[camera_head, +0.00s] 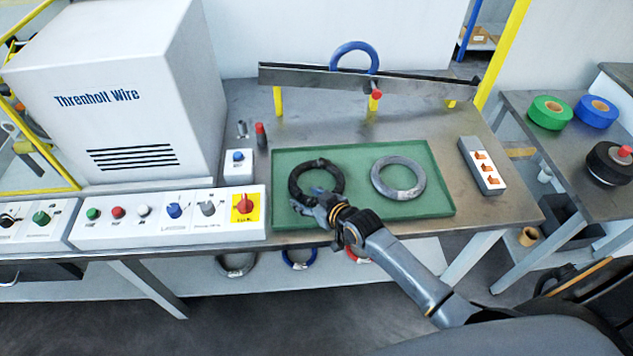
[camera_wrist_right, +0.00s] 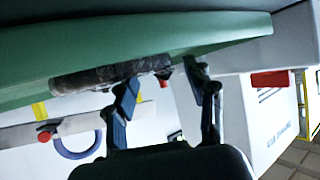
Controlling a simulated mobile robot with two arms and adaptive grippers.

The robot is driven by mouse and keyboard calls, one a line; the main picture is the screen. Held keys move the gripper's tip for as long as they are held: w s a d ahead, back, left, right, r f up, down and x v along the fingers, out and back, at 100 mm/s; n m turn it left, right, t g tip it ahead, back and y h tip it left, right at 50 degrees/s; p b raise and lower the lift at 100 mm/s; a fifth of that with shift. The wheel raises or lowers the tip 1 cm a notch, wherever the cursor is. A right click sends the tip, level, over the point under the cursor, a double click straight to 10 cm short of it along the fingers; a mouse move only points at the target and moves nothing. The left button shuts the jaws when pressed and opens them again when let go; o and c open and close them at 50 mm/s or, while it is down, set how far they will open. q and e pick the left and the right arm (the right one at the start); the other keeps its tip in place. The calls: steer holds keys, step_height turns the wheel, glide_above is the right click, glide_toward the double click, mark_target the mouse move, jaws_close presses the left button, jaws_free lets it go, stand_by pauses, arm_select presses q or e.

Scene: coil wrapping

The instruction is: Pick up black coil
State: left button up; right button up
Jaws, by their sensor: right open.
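The black coil (camera_head: 294,182) lies in the left half of the green tray (camera_head: 362,214) on the bench. My right gripper (camera_head: 322,201) is open at the coil's near edge and covers part of it in the head view. In the right wrist view, the coil (camera_wrist_right: 95,77) shows edge-on against the green tray (camera_wrist_right: 215,35). There the open fingers of the right gripper (camera_wrist_right: 165,85) stand apart near one end of the coil. I cannot tell whether they touch it or whether its rim is between them. My left gripper is not in view.
A grey coil (camera_head: 376,180) lies to the right in the same tray. A control panel (camera_head: 160,220) and a white machine (camera_head: 120,100) stand left. A sloped metal bar (camera_head: 310,79) with a blue coil (camera_head: 340,51) is behind. A switch box (camera_head: 482,165) is right of the tray.

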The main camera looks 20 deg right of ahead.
steer(key=shift+x, duration=1.4)
steer(key=shift+c, duration=0.2)
jaws_close()
steer(key=shift+r, duration=0.1)
